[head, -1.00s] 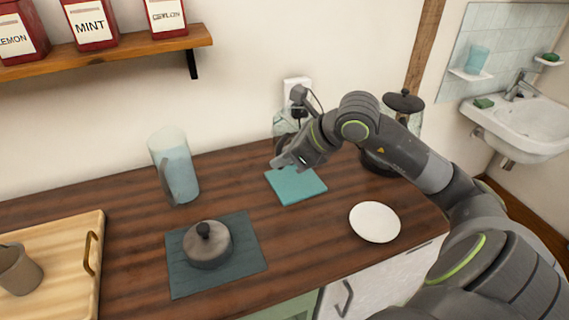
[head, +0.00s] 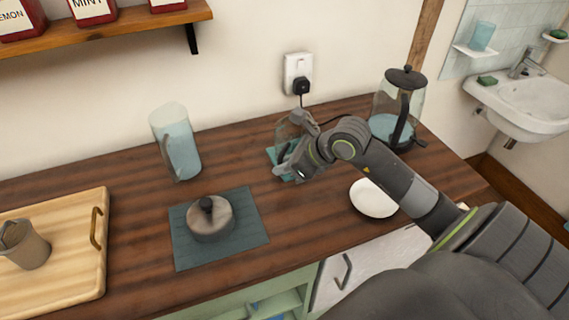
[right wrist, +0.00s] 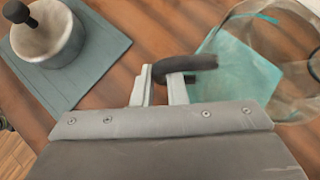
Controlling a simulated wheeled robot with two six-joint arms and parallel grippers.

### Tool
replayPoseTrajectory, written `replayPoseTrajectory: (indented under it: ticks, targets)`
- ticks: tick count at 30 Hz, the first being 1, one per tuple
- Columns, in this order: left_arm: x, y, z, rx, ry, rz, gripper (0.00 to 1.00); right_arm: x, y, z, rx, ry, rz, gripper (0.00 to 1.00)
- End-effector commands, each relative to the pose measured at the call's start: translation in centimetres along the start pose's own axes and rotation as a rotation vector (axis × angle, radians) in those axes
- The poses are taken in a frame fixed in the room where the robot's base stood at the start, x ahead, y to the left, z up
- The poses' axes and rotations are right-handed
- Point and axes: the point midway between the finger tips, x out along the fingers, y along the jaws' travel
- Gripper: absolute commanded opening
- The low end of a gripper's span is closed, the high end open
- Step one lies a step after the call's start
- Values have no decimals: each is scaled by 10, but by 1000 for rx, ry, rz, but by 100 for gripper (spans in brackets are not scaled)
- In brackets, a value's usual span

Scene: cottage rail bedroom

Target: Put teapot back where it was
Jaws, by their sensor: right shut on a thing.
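A clear glass vessel with a dark handle, which looks like the teapot (head: 287,130), is at the back of the counter, partly hidden by my right gripper (head: 287,168). In the right wrist view the gripper's fingers (right wrist: 160,85) are shut on its dark handle (right wrist: 186,63). The glass body shows at the right of that view (right wrist: 300,45). A teal square mat (right wrist: 240,72) lies by or under the glass; I cannot tell whether they touch. A grey lidded pot (head: 211,220) stands on a slate-coloured mat (head: 183,250) left of the gripper. My left gripper is out of view.
A white plate (head: 372,197) lies close to my right forearm. A glass kettle (head: 398,110) stands at the back right, near the wall socket (head: 298,72). A glass jug (head: 176,142) stands at the back left. A wooden tray (head: 75,270) holds a mug (head: 25,245).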

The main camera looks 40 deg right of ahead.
Motion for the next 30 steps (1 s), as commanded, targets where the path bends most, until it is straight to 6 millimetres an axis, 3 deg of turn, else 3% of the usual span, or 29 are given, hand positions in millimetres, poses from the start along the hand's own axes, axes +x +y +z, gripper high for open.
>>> replayPoseTrajectory:
  ticks: [5,6,11,23,30]
  targets:
    - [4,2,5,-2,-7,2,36,2,0,-2,-2,-2,-1,0]
    - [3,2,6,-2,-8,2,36,2,0,-2,0,0,0,15]
    - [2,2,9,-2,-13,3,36,1,0,-1,0,0,0,34]
    - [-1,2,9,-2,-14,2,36,-3,-1,0,-1,1,-2,34]
    - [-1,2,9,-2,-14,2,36,-27,-1,0,-5,2,-4,34]
